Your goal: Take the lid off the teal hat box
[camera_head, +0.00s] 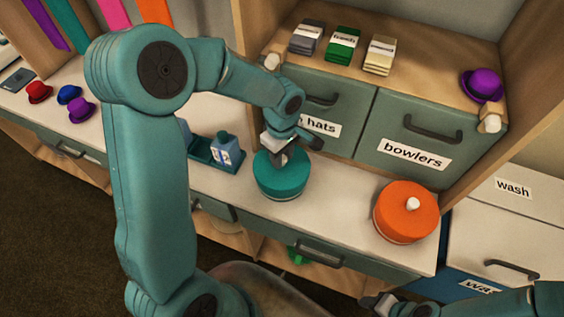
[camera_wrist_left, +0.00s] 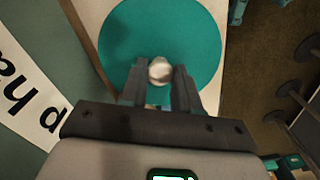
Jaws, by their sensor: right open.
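The teal hat box (camera_head: 281,186) stands on the pale counter below the drawers, with its round teal lid on top. The lid (camera_wrist_left: 198,32) fills the upper middle of the left wrist view, with a pale round knob (camera_wrist_left: 160,70) at its centre. My left gripper (camera_head: 280,152) is over the lid from above. My right gripper (camera_head: 382,304) is open and empty at the bottom of the head view.
An orange hat box (camera_head: 404,214) stands to the right on the counter. A teal tray (camera_head: 201,150) with bottles (camera_head: 226,146) is close on the left. Small hats (camera_head: 80,109) lie farther left. The bowlers drawer (camera_head: 418,142) rises behind.

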